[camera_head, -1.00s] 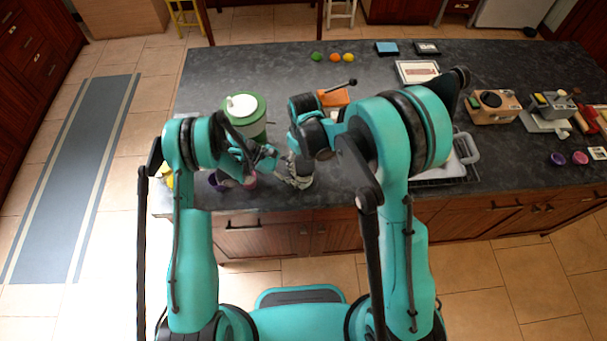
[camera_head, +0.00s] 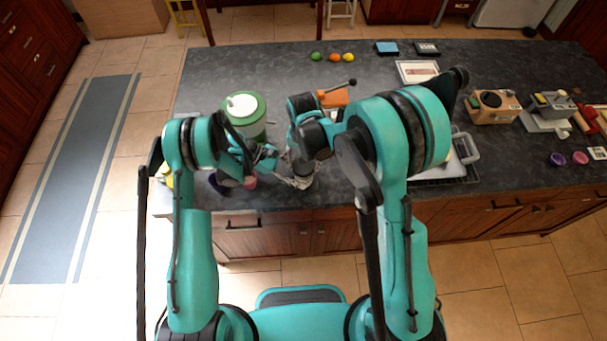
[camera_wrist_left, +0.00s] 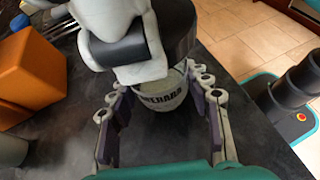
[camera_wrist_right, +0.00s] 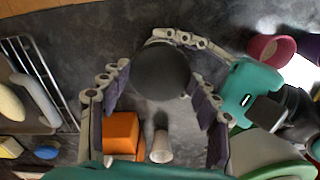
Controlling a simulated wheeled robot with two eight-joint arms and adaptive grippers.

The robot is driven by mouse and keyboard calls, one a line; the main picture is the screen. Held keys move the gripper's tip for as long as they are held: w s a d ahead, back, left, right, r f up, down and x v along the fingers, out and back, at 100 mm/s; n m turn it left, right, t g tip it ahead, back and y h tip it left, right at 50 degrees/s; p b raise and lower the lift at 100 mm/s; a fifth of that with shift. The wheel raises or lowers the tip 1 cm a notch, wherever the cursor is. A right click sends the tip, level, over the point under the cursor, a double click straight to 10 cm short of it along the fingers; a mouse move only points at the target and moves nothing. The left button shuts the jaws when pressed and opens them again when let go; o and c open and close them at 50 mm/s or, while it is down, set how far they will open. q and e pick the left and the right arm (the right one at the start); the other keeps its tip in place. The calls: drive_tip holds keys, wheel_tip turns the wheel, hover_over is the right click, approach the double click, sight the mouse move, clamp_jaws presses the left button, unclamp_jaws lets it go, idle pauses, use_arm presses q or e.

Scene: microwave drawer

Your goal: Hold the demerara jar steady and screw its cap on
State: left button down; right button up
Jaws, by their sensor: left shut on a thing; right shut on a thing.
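The demerara jar (camera_wrist_left: 163,97), a pale container with part of its lettering showing, stands between my left gripper's fingers (camera_wrist_left: 160,106) in the left wrist view. That gripper is shut around its body. The dark round cap (camera_wrist_right: 160,72) sits between my right gripper's fingers (camera_wrist_right: 162,92) in the right wrist view, above the jar; that gripper is shut on it. In the head view my left gripper (camera_head: 275,160) reaches in from the left and my right gripper (camera_head: 300,172) comes from above, mostly hiding jar and cap. I cannot tell how the cap sits on the rim.
An orange box (camera_wrist_right: 122,132) is close by. Pink (camera_wrist_right: 270,48) and purple cups are near the counter's front edge.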

drive_tip(key=o, duration=1.1)
drive_tip(key=shift+r, duration=2.5)
